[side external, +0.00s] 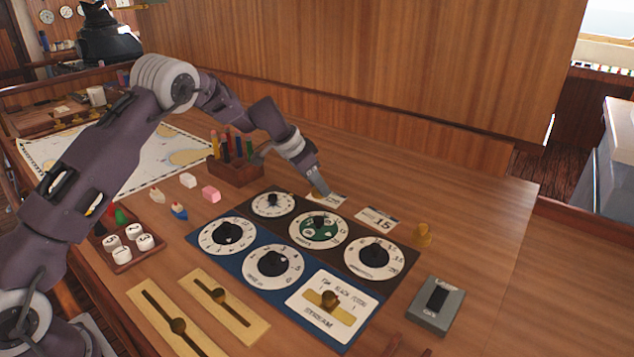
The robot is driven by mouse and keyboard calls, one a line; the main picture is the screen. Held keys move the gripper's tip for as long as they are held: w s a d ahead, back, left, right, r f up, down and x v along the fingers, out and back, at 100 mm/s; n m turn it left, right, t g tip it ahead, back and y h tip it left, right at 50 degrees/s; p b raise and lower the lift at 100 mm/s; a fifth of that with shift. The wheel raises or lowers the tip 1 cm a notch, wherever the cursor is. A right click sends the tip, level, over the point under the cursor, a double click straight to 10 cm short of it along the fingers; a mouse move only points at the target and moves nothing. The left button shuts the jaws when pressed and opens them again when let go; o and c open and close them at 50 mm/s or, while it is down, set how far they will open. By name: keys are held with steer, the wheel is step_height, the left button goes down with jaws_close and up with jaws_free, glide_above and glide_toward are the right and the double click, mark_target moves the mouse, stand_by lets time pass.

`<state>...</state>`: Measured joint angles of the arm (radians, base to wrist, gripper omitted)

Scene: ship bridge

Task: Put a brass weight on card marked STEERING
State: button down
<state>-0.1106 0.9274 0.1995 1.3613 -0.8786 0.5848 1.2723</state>
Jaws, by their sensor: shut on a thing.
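My gripper (321,191) is low over the far edge of the dial panel, shut on a small brass-coloured piece that looks like a brass weight, mostly hidden by the fingers. It is right at a small white card (336,201), partly covering it; I cannot tell whether the piece touches the card. A second small white card (378,218), with what looks like 15 on it, lies to the right and is bare. Another brass weight (422,235) stands on the table farther right. I cannot read STEERING on either card.
The dial panel (345,229) fills the middle, with a lettered white plate and brass knob (328,299) at its near right. A grey switch box (436,305) is to the right, a wooden pen holder (236,172) to the left. The table's right side is clear.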

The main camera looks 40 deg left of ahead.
steer(key=c, duration=0.8)
jaws_free()
steer(key=shift+o, duration=0.2)
steer(key=s+d+r, duration=0.3)
steer(key=s+r, duration=0.7)
steer(key=r, duration=0.4)
steer(key=s+d+r+n, duration=0.1)
steer(key=s+d+r, duration=0.1)
steer(key=s+r, duration=0.3)
steer(key=s+d+r+n, duration=0.1)
steer(key=s+d+r, duration=0.1)
steer(key=s, duration=0.6)
steer(key=s+f+n+y, duration=0.2)
steer(key=s+f, duration=0.1)
steer(key=s, duration=2)
steer(key=shift+s+d+f+n, duration=0.15)
steer(key=shift+s+d+n, duration=0.15)
steer(key=shift+s+d, duration=0.1)
